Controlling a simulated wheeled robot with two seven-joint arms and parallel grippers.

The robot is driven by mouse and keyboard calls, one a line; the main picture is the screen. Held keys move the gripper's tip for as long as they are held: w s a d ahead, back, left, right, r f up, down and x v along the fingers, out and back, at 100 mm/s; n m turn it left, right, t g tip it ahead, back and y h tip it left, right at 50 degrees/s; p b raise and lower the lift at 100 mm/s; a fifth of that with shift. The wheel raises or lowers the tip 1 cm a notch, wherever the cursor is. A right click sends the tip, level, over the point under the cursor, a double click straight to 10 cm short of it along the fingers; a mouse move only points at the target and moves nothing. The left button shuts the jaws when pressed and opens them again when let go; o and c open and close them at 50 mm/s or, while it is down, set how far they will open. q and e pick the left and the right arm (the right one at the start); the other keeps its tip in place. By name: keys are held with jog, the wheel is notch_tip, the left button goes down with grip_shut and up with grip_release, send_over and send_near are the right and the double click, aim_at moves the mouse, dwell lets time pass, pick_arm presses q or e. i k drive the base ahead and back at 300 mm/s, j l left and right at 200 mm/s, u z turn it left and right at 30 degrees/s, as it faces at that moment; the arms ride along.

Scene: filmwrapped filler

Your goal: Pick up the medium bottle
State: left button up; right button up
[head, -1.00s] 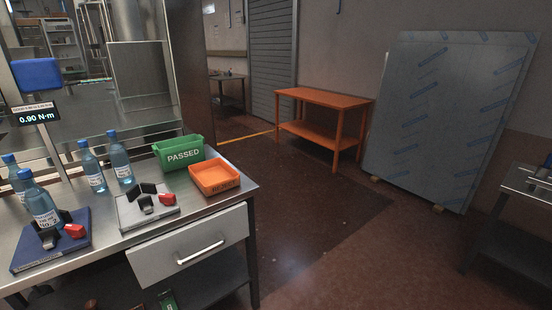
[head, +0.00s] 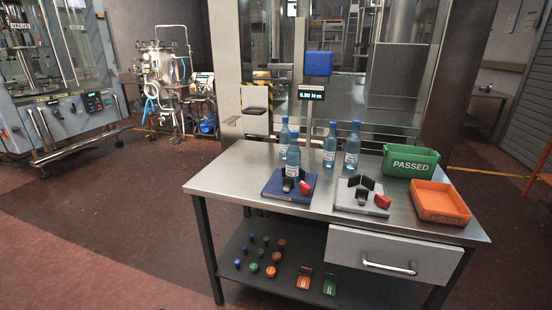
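Several blue capped bottles with white labels stand upright on the steel workbench (head: 235,172). One bottle (head: 293,165) stands on the blue clamp fixture (head: 272,188). Another bottle (head: 284,138) stands behind it to the left. Two more bottles, a middle one (head: 330,147) and a right one (head: 352,148), stand behind the grey clamp fixture (head: 350,204). They look close in size, and I cannot tell which is the medium one. Neither of my grippers is in view.
A green PASSED bin (head: 410,161) and an orange tray (head: 439,203) stand at the right of the bench. A display post (head: 307,120) rises behind the bottles. A lower shelf (head: 245,278) holds several caps. Open floor (head: 110,220) lies to the left.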

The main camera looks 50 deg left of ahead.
aim_at(293, 154)
jog(key=u, duration=1.35)
